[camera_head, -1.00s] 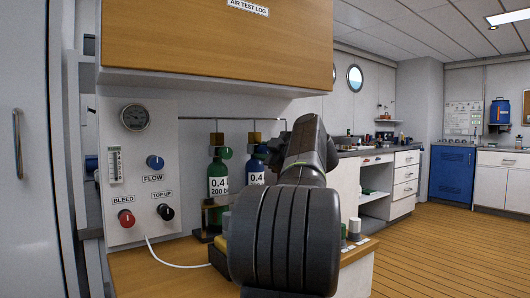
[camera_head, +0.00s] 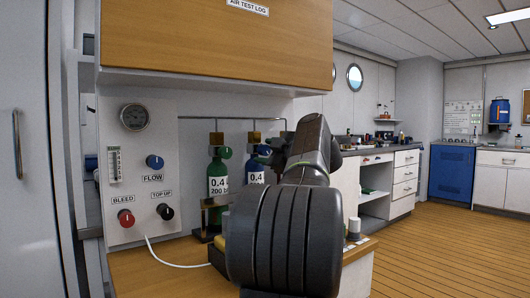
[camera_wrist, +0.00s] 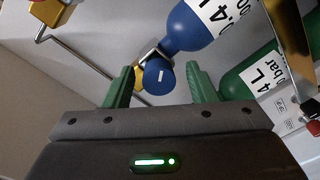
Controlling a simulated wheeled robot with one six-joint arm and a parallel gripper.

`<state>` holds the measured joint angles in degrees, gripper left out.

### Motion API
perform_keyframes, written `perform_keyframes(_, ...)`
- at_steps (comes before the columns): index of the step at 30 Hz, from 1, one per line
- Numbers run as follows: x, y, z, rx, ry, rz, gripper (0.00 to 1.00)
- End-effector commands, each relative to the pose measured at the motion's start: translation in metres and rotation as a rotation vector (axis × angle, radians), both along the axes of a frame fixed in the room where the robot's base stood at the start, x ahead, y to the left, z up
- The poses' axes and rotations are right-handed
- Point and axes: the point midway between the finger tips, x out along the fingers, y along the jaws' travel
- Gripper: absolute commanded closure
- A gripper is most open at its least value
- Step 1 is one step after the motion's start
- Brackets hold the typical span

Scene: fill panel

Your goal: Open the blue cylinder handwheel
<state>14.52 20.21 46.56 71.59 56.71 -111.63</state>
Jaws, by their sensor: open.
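The blue cylinder (camera_head: 256,176) stands beside the green cylinder (camera_head: 218,180) on the bench, partly hidden by my arm in the head view. In the wrist view the blue cylinder (camera_wrist: 190,28) enters at the top. Its round blue handwheel (camera_wrist: 158,76), with a white mark, faces the camera. My gripper (camera_wrist: 160,72) is open, with one green finger on each side of the handwheel and a visible gap on both sides. I cannot tell how deep the handwheel sits between the fingers.
The green cylinder (camera_wrist: 245,75) is close to the right finger in the wrist view. Thin piping (camera_head: 205,118) runs above the cylinders. A control panel (camera_head: 138,225) with gauge and knobs is at the left, and a wooden cabinet (camera_head: 215,45) hangs above.

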Motion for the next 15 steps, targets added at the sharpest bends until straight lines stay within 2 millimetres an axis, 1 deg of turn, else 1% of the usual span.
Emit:
perform_keyframes(9,-0.056,-0.045,0.004,0.000,-0.001,-0.007,0.48)
perform_keyframes(15,-0.084,-0.067,0.004,-0.001,-0.001,-0.005,0.48)
